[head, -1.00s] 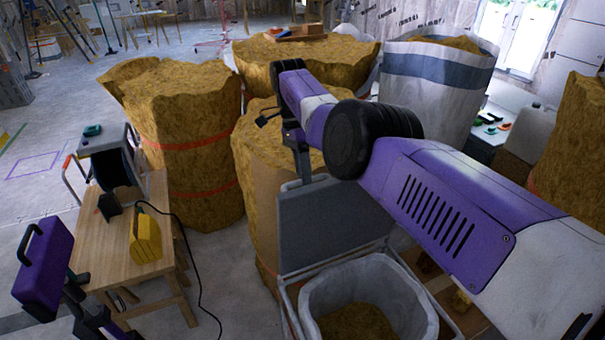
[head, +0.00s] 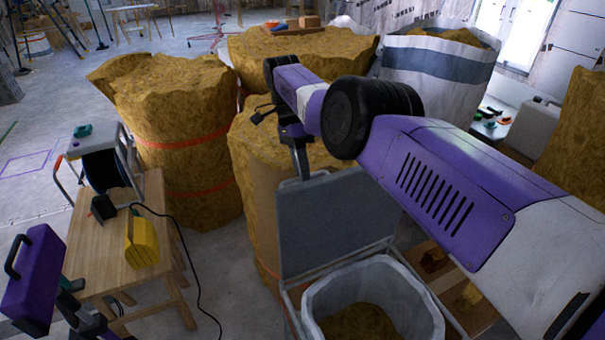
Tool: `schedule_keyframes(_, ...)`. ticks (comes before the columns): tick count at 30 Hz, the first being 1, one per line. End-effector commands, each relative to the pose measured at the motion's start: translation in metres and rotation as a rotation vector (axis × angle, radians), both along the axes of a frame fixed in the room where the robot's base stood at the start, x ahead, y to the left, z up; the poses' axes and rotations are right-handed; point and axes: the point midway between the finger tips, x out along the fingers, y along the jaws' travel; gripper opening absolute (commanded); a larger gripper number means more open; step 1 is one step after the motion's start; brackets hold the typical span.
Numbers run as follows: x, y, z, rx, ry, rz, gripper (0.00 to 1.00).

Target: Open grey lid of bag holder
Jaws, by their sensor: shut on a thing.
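The grey lid (head: 335,222) stands raised, close to upright, at the back of the bag holder (head: 431,292). The holder's open top shows a white bag (head: 318,293) with brown material inside. My gripper (head: 302,172) is at the lid's top edge, left of its middle, and is shut on the lid. My purple arm reaches in from the right and covers the lid's upper right corner. The fingertips are small and partly hidden.
Large tan insulation rolls (head: 180,140) stand behind and left of the holder. A wooden table (head: 110,245) with a yellow case (head: 141,240) stands at left. A black cable (head: 196,260) hangs beside it. A white sack (head: 440,85) stands behind my arm.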

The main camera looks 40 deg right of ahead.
Motion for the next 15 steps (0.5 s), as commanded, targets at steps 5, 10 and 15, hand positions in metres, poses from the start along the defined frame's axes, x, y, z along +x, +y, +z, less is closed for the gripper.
schedule_keyframes(5, -0.002, 0.0009, -0.0058, 0.002, 0.007, 0.0, 0.22)
schedule_keyframes(10, -0.0012, 0.0006, -0.0035, 0.001, 0.004, 0.0, 0.36)
schedule_keyframes(15, -0.0007, 0.0002, -0.0019, 0.001, 0.002, 0.0, 0.36)
